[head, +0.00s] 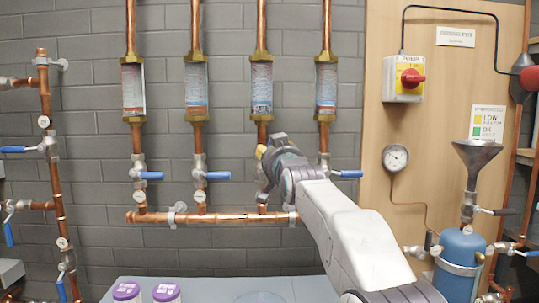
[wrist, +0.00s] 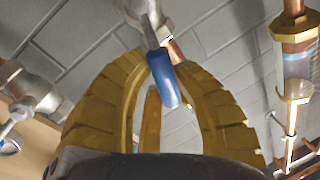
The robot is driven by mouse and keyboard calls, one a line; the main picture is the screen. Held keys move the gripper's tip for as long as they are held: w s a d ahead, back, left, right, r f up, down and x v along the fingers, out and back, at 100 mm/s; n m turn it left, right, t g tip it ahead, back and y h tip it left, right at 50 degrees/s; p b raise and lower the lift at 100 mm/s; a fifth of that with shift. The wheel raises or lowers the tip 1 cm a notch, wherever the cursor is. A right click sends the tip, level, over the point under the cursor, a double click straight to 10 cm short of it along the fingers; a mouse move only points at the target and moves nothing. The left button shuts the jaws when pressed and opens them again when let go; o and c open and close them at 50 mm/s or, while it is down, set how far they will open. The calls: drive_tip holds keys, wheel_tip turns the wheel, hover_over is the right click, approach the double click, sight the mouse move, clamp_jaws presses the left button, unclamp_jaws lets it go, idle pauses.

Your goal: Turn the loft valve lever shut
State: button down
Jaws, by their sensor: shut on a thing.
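Several copper pipes come down the wall, each with a sight-glass meter and a valve below. Their white tags are too small to read, so I cannot tell which one is the loft valve. My gripper (head: 264,152) is at the third valve from the left, and the arm covers most of that valve in the head view. In the wrist view my gripper's yellow fingers (wrist: 166,62) are shut on a blue lever (wrist: 164,82), which lies between the fingertips. The lever joins a silver valve body (wrist: 143,14). The lever's angle to the pipe is unclear.
Neighbouring blue levers (head: 151,175), (head: 217,175) and (head: 348,173) stick out sideways to the right. A horizontal copper manifold (head: 235,218) runs below. A pump switch (head: 403,79), gauge (head: 395,157) and blue tank (head: 458,262) stand right. Purple-lidded tubs (head: 126,290) sit on a bench below.

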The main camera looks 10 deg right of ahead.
drive_tip(key=shift+s+d+f+m+t+h+b, duration=0.15)
drive_tip(key=shift+d+f+m+b, duration=0.45)
drive_tip(key=shift+m, duration=0.6)
drive_tip(key=shift+d+f+m+t+h+b, duration=0.3)
drive_tip(key=shift+m+b, duration=0.4)
drive_tip(key=shift+m, duration=0.5)
drive_tip(key=shift+s+d+f+m+t+h+b, duration=0.1)
drive_tip(key=shift+d+f+m+b, duration=0.4)
drive_tip(key=shift+m, duration=0.7)
drive_tip(key=shift+d, duration=0.15)
drive_tip(key=c, duration=0.9)
unclamp_jaws()
drive_tip(key=shift+r, duration=0.15)
drive_tip(key=shift+s, duration=0.2)
drive_tip(key=shift+s+a+f, duration=0.15)
drive_tip(key=shift+s+f, duration=0.15)
drive_tip(key=shift+s, duration=1.6)
drive_tip(key=shift+s+a+f, duration=0.1)
drive_tip(key=shift+s+f, duration=0.25)
drive_tip(key=shift+s, duration=1.6)
drive_tip(key=shift+s+a+f, duration=0.15)
drive_tip(key=shift+s+f, duration=0.15)
drive_tip(key=shift+s, duration=1.6)
drive_tip(key=shift+c, duration=0.6)
